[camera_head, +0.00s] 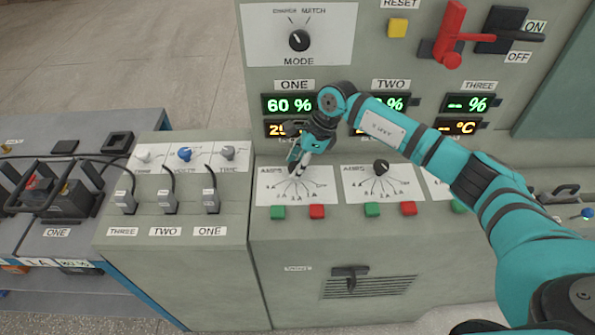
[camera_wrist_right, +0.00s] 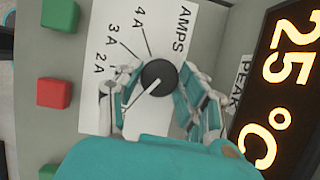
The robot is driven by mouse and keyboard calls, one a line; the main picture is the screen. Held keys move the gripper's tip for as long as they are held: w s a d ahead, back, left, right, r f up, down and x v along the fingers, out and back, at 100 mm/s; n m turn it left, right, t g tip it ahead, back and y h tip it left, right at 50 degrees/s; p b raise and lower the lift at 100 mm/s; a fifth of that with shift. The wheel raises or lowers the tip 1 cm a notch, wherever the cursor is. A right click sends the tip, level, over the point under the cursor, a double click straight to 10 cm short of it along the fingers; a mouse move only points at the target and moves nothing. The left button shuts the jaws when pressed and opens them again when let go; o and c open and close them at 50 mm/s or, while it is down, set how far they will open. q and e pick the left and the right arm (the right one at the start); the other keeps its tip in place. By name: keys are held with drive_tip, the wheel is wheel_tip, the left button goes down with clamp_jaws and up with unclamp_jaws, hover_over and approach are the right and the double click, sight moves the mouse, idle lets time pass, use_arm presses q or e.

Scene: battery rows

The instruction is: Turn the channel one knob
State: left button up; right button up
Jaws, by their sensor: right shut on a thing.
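The channel one knob (camera_wrist_right: 157,72) is a round black dial with a white pointer line, on a white AMPS plate (camera_head: 267,187) under the ONE display. In the right wrist view, its pointer slants to the lower left, below the 2 A mark; the labels there are partly covered by a finger. My right gripper (camera_head: 302,168) reaches down to this plate in the head view and hides the knob there. In the wrist view, its fingers (camera_wrist_right: 158,80) are closed on the knob from both sides. My left gripper is not in view.
The ONE display reads 60 % (camera_head: 289,104). A green button (camera_head: 278,212) and a red button (camera_head: 317,211) sit below the plate. The channel two knob (camera_head: 381,167) is to the right. The MODE knob (camera_head: 299,40) is above. Cable plugs (camera_head: 210,200) stand at left.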

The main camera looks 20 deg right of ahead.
drive_tip(key=shift+w+n+b, duration=0.1)
drive_tip(key=shift+n+b, duration=0.2)
drive_tip(key=shift+b, duration=0.05)
drive_tip(key=shift+r, duration=0.1)
drive_tip(key=o, duration=1.1)
drive_tip(key=shift+o, duration=0.2)
drive_tip(key=v, duration=1.2)
